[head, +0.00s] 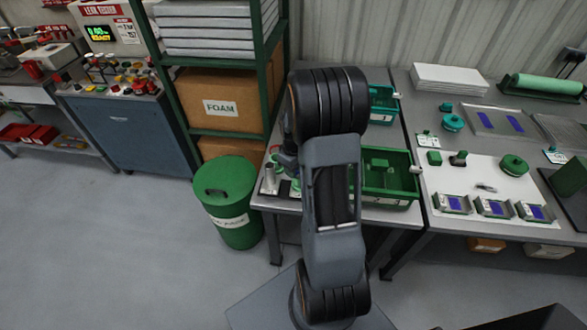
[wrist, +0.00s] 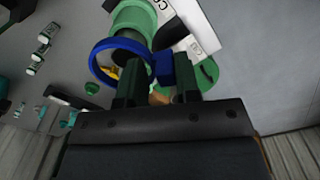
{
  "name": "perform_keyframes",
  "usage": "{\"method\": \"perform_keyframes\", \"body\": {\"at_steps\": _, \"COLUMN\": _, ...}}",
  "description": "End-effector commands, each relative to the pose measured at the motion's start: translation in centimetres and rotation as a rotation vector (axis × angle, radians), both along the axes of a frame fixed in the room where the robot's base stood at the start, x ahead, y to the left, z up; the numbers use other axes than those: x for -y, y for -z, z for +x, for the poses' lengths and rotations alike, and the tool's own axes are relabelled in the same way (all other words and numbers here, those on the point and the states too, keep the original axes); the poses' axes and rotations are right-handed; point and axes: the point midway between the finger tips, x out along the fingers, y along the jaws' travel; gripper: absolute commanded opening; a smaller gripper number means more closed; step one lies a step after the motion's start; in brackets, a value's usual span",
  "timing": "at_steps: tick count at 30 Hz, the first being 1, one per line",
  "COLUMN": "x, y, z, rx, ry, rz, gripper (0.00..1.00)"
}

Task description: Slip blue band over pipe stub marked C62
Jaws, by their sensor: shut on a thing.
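In the wrist view my gripper (wrist: 159,82) is shut on the block-like tab of the blue band (wrist: 97,51). The band's open ring sits to the left of the fingers. A green pipe stub (wrist: 132,18) with a dark inner part shows behind and through the ring. I cannot tell whether the ring is around the stub or only in front of its end. A white label (wrist: 165,10) beside the stub begins with C, the rest cut off or blurred. Another small label (wrist: 196,47) is hard to read. In the head view my arm hides the gripper and band.
A green round part (wrist: 208,74) lies just right of the fingers. In the head view a green bin (head: 390,184) stands right of my arm, a metal cylinder (head: 270,178) left of it on the bench. A green waste drum (head: 228,205) stands on the floor.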

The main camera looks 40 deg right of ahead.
Motion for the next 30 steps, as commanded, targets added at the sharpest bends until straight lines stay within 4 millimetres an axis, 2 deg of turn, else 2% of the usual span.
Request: {"method": "perform_keyframes", "body": {"at_steps": 30, "x": 0.0, "y": 1.0, "z": 0.0, "rx": 0.000, "ry": 0.000, "rz": 0.000, "gripper": 0.09}}
